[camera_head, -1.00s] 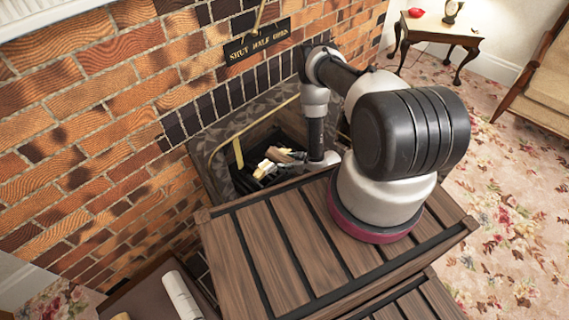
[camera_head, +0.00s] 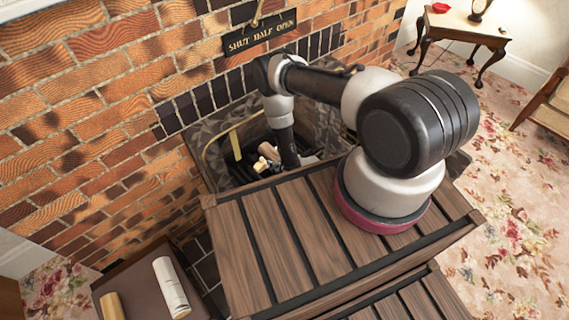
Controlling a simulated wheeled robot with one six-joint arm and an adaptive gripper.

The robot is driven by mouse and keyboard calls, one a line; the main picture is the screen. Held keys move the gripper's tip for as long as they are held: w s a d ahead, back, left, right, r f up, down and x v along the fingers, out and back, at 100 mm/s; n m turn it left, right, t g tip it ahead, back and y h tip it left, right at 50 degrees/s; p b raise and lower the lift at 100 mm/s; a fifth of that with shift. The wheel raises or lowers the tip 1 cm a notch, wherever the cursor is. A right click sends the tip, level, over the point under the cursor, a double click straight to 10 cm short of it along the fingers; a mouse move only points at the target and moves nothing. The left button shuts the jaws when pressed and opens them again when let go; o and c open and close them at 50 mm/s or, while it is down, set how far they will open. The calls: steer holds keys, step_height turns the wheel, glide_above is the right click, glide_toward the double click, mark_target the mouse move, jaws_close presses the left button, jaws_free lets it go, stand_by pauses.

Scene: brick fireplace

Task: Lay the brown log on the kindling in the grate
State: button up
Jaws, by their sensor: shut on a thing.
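The grate (camera_head: 240,172) sits in the dark fireplace opening, partly hidden behind the slatted wooden top. Pale kindling pieces (camera_head: 268,152) show in it, just left of my arm's lower link. My arm reaches over the slatted top and down into the opening. I cannot make out the brown log for certain.
The slatted wooden top (camera_head: 235,250) fills the lower middle, under my arm. A white cylinder (camera_head: 172,290) and a tan one (camera_head: 112,305) lie on a brown surface at lower left. A brick wall (camera_head: 80,110) stands behind. A small table (camera_head: 465,25) is at upper right.

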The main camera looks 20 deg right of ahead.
steer(key=w+a+f, duration=0.2)
steer(key=w, duration=0.6)
steer(key=w+a+f, duration=0.3)
steer(key=w, duration=0.5)
steer(key=shift+a+f, duration=0.15)
steer(key=shift+f, duration=0.1)
steer(key=shift+w+f, duration=0.1)
steer(key=shift+f, duration=0.6)
stand_by(0.4)
steer(key=o, duration=1.5)
